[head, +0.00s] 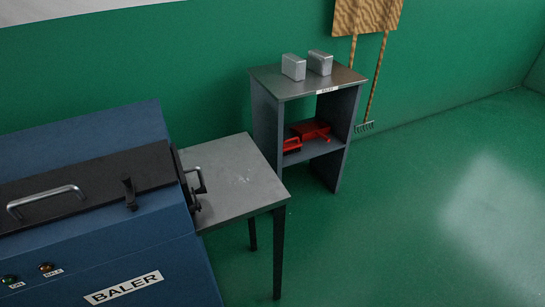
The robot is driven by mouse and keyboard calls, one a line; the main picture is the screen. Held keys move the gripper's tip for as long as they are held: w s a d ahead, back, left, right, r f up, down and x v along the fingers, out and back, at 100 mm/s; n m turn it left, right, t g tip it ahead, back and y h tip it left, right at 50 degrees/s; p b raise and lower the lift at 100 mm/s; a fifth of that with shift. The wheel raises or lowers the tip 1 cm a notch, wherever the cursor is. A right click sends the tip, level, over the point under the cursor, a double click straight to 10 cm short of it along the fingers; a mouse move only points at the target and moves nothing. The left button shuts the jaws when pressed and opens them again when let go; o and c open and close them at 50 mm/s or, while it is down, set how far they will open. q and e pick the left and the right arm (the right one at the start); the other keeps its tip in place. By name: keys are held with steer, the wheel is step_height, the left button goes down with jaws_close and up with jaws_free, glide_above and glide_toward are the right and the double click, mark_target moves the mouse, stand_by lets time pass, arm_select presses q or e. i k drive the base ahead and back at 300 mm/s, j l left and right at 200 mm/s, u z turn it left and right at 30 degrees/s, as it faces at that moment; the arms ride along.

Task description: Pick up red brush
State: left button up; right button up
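Red objects lie on the inner shelf (322,149) of a grey stand against the green wall. The nearer left one, with a dark edge below, looks like the red brush (291,144). A larger red piece (312,129) lies behind it to the right; it may be a dustpan, but it is too small to tell. The stand's left side partly hides the shelf. Neither of my grippers shows in the head view.
Two silver blocks (293,67) stand on the stand's top (275,83). A grey table (228,178) and a blue baler (110,245) fill the left. A rake (376,85) leans at the wall. Green floor (400,220) is clear at the right.

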mark_target(293, 145)
steer(key=i+l+u, duration=0.7)
steer(key=l+u, duration=0.2)
steer(key=l, duration=0.3)
steer(key=i+l+u, duration=0.2)
steer(key=l+u, duration=0.25)
steer(key=l, duration=0.3)
steer(key=l+u, duration=0.4)
steer(key=l, duration=0.35)
steer(key=l+u, duration=0.45)
steer(key=l, duration=0.4)
steer(key=k+l+u, duration=0.2)
steer(key=l+u, duration=0.25)
steer(key=l, duration=0.35)
